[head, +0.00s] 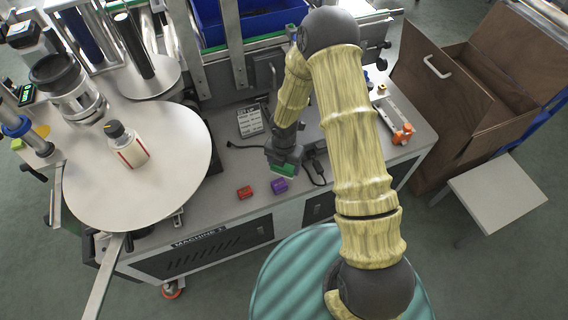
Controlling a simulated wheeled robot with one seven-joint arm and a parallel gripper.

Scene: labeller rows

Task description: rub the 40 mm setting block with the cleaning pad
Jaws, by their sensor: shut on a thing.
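My gripper (284,158) points down over the front part of the machine's grey bench top. It is shut on a green piece (283,170), which looks like the cleaning pad. A purple block (279,186) lies on the bench just in front of the green piece; I cannot tell whether they touch. A red block (245,192) lies to the left of the purple one, apart from it. Any size marks on the blocks are too small to read, so I cannot tell which is the 40 mm setting block. The fingertips are largely hidden by the hand.
A round white plate (180,185) with a labelled bottle (126,146) stands on the left. A dark cable (318,170) lies right of my gripper. An orange-ended tool (402,134) is further right. A brown open cabinet (440,110) stands beyond. The bench front edge is close to the blocks.

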